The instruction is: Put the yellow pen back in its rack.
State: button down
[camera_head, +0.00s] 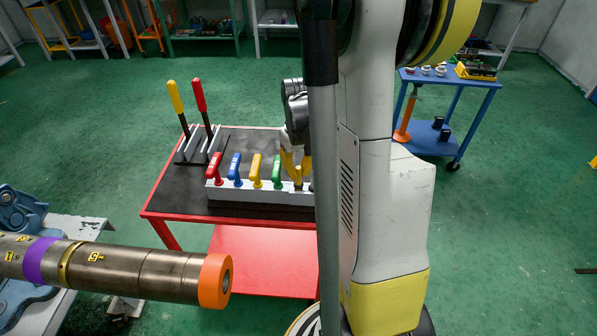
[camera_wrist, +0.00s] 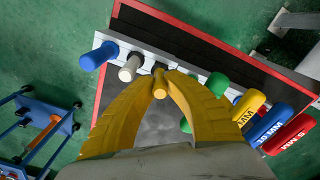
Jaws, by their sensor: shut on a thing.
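The yellow pen (camera_wrist: 160,86) is between the fingertips of my gripper (camera_wrist: 161,79), with its near end facing the wrist camera. The rack is a pale bar (camera_wrist: 187,70) on the table, also seen in the head view (camera_head: 262,200). In the wrist view the pen lines up with the bar, close to a dark round spot (camera_wrist: 158,68). I cannot tell whether its lower end is in a hole. A white pen (camera_wrist: 130,68) and a blue pen (camera_wrist: 99,55) stand left of it. In the head view my gripper (camera_head: 296,172) is low over the bar's right part.
Green (camera_head: 278,171), yellow (camera_head: 256,170), blue (camera_head: 235,168) and red (camera_head: 214,168) handles stand along the bar. Two long levers (camera_head: 187,108) stand at the red table's (camera_head: 160,205) back left. A large pipe (camera_head: 120,270) lies front left. A blue cart (camera_head: 450,90) is at right.

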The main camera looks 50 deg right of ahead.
jog(key=shift+f+b, duration=0.65)
jog(key=shift+f, duration=0.05)
dwell(0.8)
jog(key=c, duration=1.4)
grip_release()
notch_tip(320, 180, up, 12)
jog(key=shift+s+r, duration=0.1)
jog(key=s+a+r+n+t, duration=0.1)
jog(key=a+t, duration=0.1)
jog(key=a, duration=0.6)
jog(key=s+a+r+n+t, duration=0.1)
jog(key=s+a+t, duration=0.1)
jog(key=a, duration=0.7)
jog(key=s+a+r+n+t, duration=0.1)
jog(key=s+a+t, duration=0.1)
jog(key=a, duration=0.6)
jog(key=shift+s+a+r+t, duration=0.15)
jog(key=shift+a+r+t, duration=0.2)
jog(key=shift+t, duration=0.15)
